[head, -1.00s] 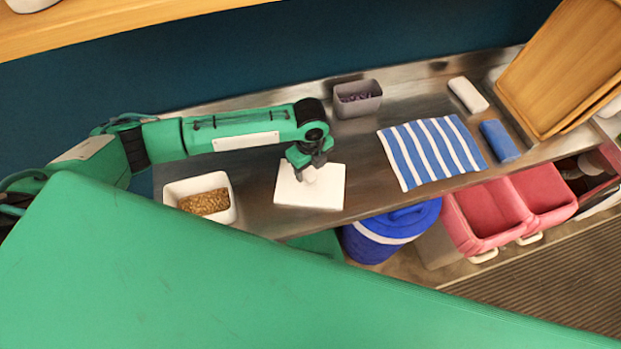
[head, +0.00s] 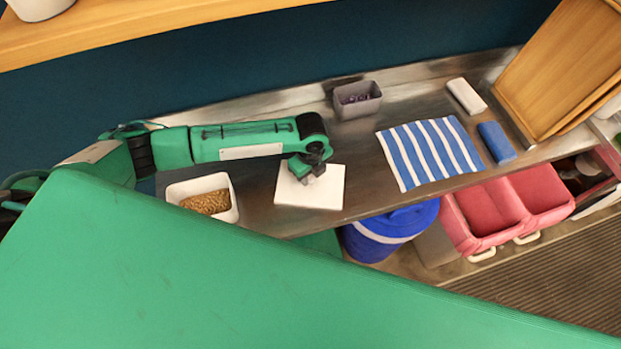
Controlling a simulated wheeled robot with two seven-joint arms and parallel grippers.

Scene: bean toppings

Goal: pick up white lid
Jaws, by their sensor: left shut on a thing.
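The white lid (head: 325,193) is a flat white square over the steel counter, right of a white container of brown beans (head: 208,202). My left gripper (head: 309,177) reaches it from above and is shut on its small knob, which the fingers mostly hide. I cannot tell whether the lid touches the counter or is slightly raised. A grey container (head: 357,112) with purple contents stands at the back of the counter without a lid. My right gripper is not in view.
A blue-and-white striped cloth (head: 430,153) lies right of the lid. A blue block (head: 496,142) and a white block (head: 466,96) lie beyond it. Wooden trays (head: 560,70) lean at the right. A blue bucket (head: 372,243) and pink bins (head: 485,220) stand below the front edge.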

